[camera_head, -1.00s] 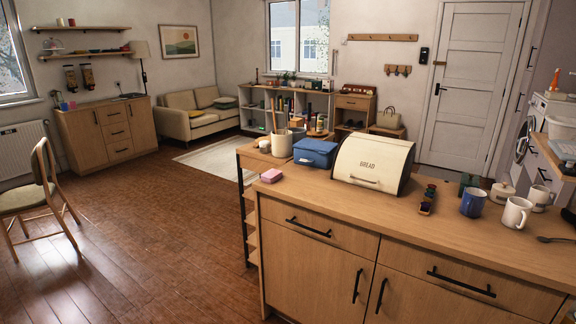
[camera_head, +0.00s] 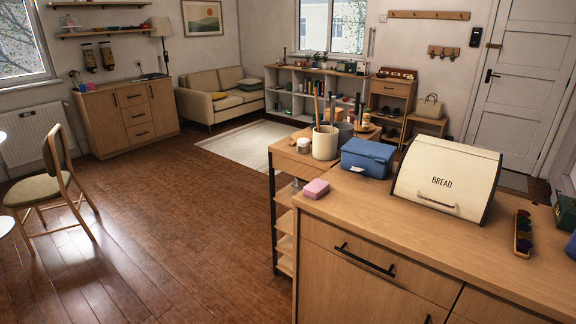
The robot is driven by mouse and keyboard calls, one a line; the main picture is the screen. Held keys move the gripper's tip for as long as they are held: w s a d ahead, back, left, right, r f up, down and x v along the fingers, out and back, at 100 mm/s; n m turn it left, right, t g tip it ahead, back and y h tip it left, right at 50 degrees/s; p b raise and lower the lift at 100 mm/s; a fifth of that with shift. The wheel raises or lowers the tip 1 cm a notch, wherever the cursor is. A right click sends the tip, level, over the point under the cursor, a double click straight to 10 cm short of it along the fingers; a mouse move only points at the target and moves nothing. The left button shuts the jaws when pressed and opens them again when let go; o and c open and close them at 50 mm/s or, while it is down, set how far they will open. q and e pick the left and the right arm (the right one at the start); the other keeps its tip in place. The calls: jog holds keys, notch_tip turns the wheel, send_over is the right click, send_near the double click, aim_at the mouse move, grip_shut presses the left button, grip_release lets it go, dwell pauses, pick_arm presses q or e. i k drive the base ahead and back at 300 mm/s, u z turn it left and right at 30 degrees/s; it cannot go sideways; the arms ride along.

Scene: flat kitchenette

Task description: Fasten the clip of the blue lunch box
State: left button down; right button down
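The blue lunch box (camera_head: 368,158) stands on the wooden counter, between a cream utensil crock and the bread bin. Its lid looks down on the box. Its clip is too small to make out, so I cannot tell whether it is fastened. Neither of my grippers shows in the head view.
The cream bread bin (camera_head: 446,180) stands close to the right of the lunch box. A pink sponge (camera_head: 316,188) lies at the counter's left edge. The utensil crock (camera_head: 325,142) stands on a side shelf unit. A chair (camera_head: 50,182) stands at left. The wooden floor between is open.

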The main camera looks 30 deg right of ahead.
aim_at(374, 169)
jog(key=u, duration=0.25)
jog(key=i, duration=2.25)
jog(key=z, duration=1.6)
jog(key=i, duration=0.85)
jog(key=z, duration=0.9)
